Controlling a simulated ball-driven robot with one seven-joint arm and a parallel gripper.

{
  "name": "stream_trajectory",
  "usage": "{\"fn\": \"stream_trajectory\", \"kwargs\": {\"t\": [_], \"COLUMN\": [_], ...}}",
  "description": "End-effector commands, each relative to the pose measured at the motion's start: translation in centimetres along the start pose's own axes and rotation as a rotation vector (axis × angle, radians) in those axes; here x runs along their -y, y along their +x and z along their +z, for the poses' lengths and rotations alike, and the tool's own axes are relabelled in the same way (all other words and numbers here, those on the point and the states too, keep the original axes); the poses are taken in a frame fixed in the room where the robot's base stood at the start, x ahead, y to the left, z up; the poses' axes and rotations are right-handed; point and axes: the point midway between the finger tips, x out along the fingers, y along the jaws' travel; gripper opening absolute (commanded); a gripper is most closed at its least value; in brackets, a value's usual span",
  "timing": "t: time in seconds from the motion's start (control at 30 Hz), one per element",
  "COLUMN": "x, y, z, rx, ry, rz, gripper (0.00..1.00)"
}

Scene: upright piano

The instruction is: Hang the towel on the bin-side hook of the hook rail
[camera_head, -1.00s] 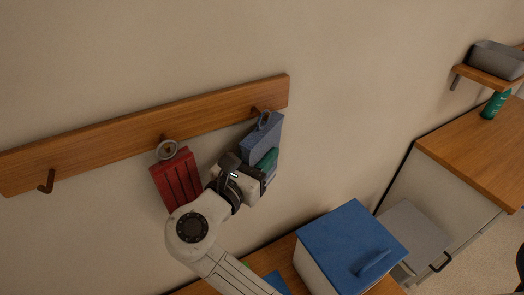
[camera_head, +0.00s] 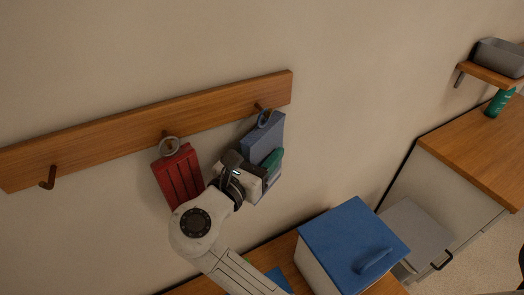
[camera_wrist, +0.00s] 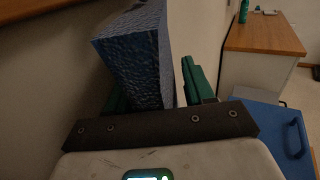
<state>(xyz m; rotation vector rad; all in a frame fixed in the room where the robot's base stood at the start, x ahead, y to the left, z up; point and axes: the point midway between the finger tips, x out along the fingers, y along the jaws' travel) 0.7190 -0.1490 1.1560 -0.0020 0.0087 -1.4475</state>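The blue-grey towel (camera_head: 262,137) hangs below the right end of the hook rail (camera_head: 95,137). Its small ring (camera_head: 265,118) appears to be around the right hook (camera_head: 258,107), the one nearest the blue-lidded bin. My gripper (camera_head: 262,172) is at the lower part of the towel. In the wrist view, the green fingers stand on either side of the towel (camera_wrist: 140,60), with a visible gap at the right finger (camera_wrist: 196,80). The gripper looks open around the towel. The left finger is partly hidden behind the towel.
The left hook (camera_head: 48,178) is empty. The blue-lidded bin (camera_head: 350,240) stands at lower right. A wooden counter (camera_head: 480,160) and shelf (camera_head: 490,76) lie further right.

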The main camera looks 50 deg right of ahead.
Motion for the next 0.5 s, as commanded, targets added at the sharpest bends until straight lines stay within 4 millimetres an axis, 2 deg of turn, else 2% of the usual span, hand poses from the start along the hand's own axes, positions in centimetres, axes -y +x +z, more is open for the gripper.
{"fn": "stream_trajectory", "kwargs": {"t": [0.27,0.37,0.5], "x": [-0.3,-0.3,-0.3], "y": [-0.4,-1.4,-3.8], "z": [0.5,0.4,0.2], "rx": [0.007,0.007,0.005], "ry": [0.010,0.011,0.009], "rz": [0.012,0.014,0.013], "gripper": [0.65,0.65,0.65]}}
